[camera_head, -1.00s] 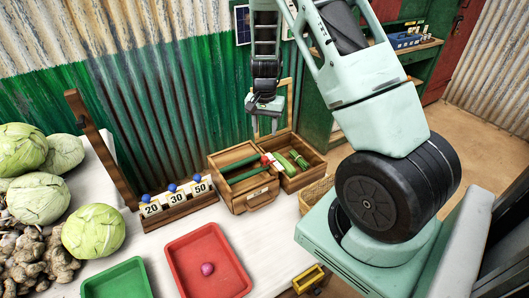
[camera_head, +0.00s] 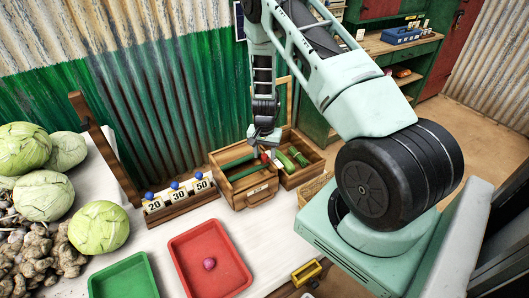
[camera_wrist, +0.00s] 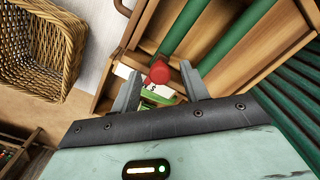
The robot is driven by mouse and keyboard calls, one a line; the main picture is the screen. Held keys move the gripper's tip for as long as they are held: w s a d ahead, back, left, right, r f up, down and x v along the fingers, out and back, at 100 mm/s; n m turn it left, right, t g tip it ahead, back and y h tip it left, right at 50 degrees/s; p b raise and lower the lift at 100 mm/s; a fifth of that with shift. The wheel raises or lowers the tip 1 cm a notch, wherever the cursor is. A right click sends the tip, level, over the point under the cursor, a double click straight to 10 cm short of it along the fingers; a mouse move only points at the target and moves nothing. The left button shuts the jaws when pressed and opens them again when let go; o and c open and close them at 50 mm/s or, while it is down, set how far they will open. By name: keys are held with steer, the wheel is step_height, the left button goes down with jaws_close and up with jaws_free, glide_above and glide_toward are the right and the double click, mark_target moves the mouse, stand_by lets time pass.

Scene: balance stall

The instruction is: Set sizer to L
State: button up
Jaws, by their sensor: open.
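The sizer looks to be the wooden box (camera_head: 228,190) with green bars (camera_head: 238,173) across it, on the counter beside the wall. A red knob (camera_wrist: 159,72) sits at the end of a green bar in the wrist view. A pale card (camera_wrist: 150,89) with a letter that looks like S lies partly hidden below the knob. My gripper (camera_wrist: 160,73) is open, with one finger on each side of the knob in the picture; I cannot tell whether they touch it. In the head view my gripper (camera_head: 264,138) is low over the box, partly covering it.
A wicker basket (camera_wrist: 38,50) stands beside the box. A red tray (camera_head: 236,281) with a small pink ball (camera_head: 209,264), a green tray (camera_head: 128,278) and a rack with cards 20, 30 and 50 (camera_head: 178,207) are on the counter. Cabbages (camera_head: 99,228) lie at left.

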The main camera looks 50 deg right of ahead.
steer(key=shift+c, duration=0.4)
jaws_close()
steer(key=shift+s+a+f+b, duration=0.1)
steer(key=shift+s+f+b, duration=0.05)
steer(key=shift+s+b, duration=0.35)
steer(key=shift+s+a+r, duration=0.1)
steer(key=shift+s+r, duration=0.1)
steer(key=shift+s, duration=0.15)
steer(key=shift+o, duration=0.4)
jaws_free()
steer(key=shift+w, duration=0.1)
step_height(320, 180, up, 17)
steer(key=b, duration=0.3)
steer(key=shift+r+b, duration=0.2)
steer(key=shift+b, duration=0.2)
